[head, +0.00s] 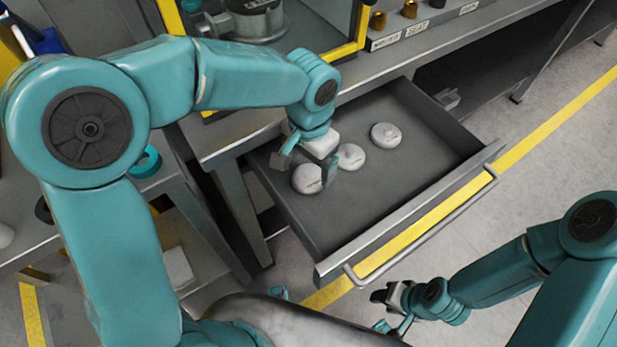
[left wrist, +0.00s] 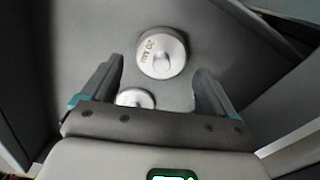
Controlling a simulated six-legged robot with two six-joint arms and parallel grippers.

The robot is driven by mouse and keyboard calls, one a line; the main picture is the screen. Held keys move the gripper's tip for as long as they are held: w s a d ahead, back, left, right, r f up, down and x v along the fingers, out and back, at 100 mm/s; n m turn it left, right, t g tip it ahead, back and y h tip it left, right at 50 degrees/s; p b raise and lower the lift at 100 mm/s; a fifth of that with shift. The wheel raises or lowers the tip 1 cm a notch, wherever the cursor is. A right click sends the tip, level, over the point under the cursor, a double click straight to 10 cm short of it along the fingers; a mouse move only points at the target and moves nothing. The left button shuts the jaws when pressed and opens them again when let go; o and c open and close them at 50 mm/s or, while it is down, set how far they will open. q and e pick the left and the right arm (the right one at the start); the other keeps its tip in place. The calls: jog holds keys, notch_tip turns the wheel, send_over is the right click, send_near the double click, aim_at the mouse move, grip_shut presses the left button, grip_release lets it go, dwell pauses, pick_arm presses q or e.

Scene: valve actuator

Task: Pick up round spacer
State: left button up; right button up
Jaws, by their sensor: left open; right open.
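Three pale round discs with raised centres lie in the open drawer: a near-left disc (head: 307,180), a middle disc (head: 350,157) and a far-right disc (head: 386,134). I cannot tell which is the round spacer. My left gripper (head: 305,167) is open and empty above the near-left and middle discs, partly covering them. The left wrist view shows one disc with dark lettering (left wrist: 162,50) ahead of the fingertips and a second disc (left wrist: 135,97) between the fingers, partly hidden by the gripper body. My right gripper (head: 387,312) is open and empty, outside the drawer at the lower right.
The grey drawer (head: 420,180) has raised walls and a front handle (head: 430,232). Its right half is mostly bare. The workbench (head: 375,68) overhangs its back. A yellow-framed enclosure (head: 345,50) and a labelled rack with small fittings (head: 410,10) stand on the bench.

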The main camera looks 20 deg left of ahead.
aim_at(309, 171)
pick_arm(q)
notch_tip(309, 171, down, 4)
jog(key=shift+a+r, duration=0.1)
jog(key=shift+r, duration=0.1)
jog(key=shift+w, duration=0.1)
jog(key=c, duration=1)
jog(key=shift+r, duration=0.1)
